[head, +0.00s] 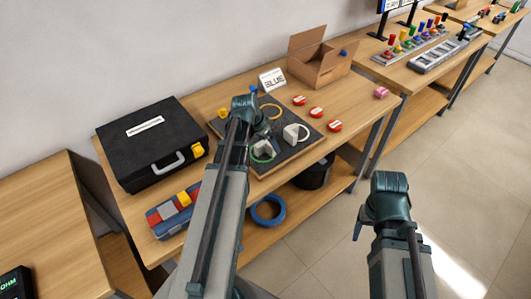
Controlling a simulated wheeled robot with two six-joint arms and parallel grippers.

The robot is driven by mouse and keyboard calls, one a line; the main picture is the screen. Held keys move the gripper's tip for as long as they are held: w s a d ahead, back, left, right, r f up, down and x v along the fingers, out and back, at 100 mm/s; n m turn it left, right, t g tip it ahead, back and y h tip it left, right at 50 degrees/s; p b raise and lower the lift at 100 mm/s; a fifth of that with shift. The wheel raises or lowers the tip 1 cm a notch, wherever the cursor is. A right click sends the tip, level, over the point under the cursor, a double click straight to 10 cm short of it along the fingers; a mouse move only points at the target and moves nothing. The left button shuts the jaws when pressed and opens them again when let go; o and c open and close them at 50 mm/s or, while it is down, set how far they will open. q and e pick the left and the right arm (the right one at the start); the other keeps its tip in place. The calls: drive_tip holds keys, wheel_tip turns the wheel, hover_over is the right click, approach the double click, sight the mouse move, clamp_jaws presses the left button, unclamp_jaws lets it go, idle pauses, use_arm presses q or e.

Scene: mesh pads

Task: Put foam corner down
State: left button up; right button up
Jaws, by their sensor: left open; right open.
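Two pale grey-white blocky pieces that look like foam corners lie on the dark mesh pad (297,150) on the table. One foam corner (264,149) is nearer, beside a green ring; the other foam corner (291,134) is to its right, beside a white ring. My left gripper (264,122) is over the pad, just behind the nearer piece in the picture. It is open; its wrist partly hides the fingers, and I cannot tell whether it touches the piece. My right gripper (358,229) is open, off the table over the floor, mostly hidden by its wrist.
A black case (150,140) and a red-blue box (172,212) stand at left.

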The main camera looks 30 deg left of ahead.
use_arm(q)
drive_tip(key=shift+b+x, duration=0.55)
drive_tip(key=shift+x, duration=0.5)
use_arm(e)
drive_tip(key=shift+f, duration=0.95)
use_arm(q)
drive_tip(key=shift+c, duration=0.2)
